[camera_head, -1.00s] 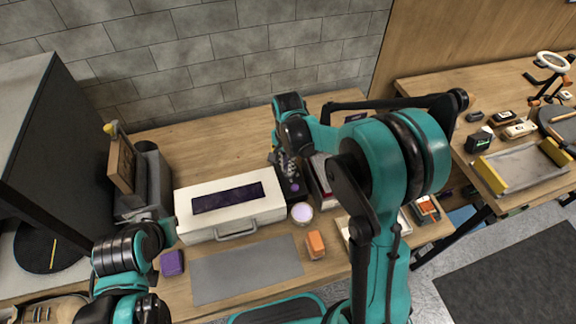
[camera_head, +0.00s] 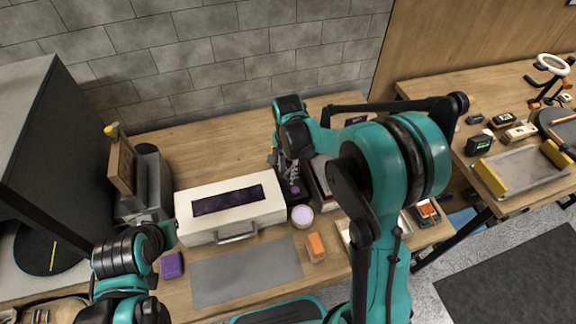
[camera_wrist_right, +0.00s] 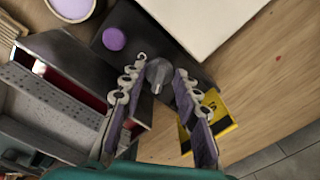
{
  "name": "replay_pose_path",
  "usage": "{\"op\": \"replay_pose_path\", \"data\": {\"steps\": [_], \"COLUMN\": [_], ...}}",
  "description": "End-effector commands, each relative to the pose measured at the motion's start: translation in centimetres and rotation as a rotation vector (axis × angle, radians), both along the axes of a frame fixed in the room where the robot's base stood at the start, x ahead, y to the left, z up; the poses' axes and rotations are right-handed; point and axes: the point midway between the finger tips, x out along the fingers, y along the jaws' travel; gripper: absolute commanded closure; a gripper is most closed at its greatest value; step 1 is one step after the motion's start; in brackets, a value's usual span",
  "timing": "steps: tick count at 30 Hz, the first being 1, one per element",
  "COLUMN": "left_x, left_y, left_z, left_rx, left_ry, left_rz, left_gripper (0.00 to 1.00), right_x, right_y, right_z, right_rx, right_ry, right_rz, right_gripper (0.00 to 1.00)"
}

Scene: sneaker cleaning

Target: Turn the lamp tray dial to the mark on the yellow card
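A grey dial (camera_wrist_right: 158,74) with a raised pointer grip sits on the dark lamp tray (camera_wrist_right: 98,48), beside a round purple button (camera_wrist_right: 114,39). The yellow card (camera_wrist_right: 222,122) with dark markings lies right of the dial, partly behind a finger. My right gripper (camera_wrist_right: 161,66) is open, its fingertips on either side of the dial; I cannot tell whether they touch it. In the head view my right gripper (camera_head: 288,168) points down over the lamp tray (camera_head: 297,192), hiding the dial and card.
A white case (camera_head: 228,209) with a handle stands left of the lamp tray. A lilac-filled round jar (camera_head: 302,215), an orange block (camera_head: 316,246), a purple block (camera_head: 172,265) and a grey mat (camera_head: 245,272) lie in front. An open box (camera_wrist_right: 60,95) stands close beside the tray.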

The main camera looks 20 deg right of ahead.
Motion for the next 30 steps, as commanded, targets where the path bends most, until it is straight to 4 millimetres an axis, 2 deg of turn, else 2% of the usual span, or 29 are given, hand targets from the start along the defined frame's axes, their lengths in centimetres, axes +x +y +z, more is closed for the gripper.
{"op": "replay_pose_path", "data": {"steps": [5, 12, 18, 24, 30], "left_x": [0.0, 0.0, 0.0, 0.0, 0.0], "left_y": [0.0, 0.0, 0.0, 0.0, 0.0], "left_z": [0.0, 0.0, 0.0, 0.0, 0.0], "left_rx": [0.0, 0.0, 0.0, 0.0, 0.0], "left_ry": [0.0, 0.0, 0.0, 0.0, 0.0], "left_rz": [0.0, 0.0, 0.0, 0.0, 0.0], "left_gripper": [1.0, 1.0, 1.0, 1.0, 1.0], "right_x": [0.0, 0.0, 0.0, 0.0, 0.0], "right_y": [0.0, 0.0, 0.0, 0.0, 0.0], "right_z": [1.9, 7.1, 10.5, 11.9, 11.9], "right_rx": [0.0, 0.0, 0.0, 0.0, 0.0], "right_ry": [0.0, 0.0, 0.0, 0.0, 0.0], "right_rz": [0.0, 0.0, 0.0, 0.0, 0.0], "right_gripper": [0.69, 0.69, 0.69, 0.69, 0.69]}}
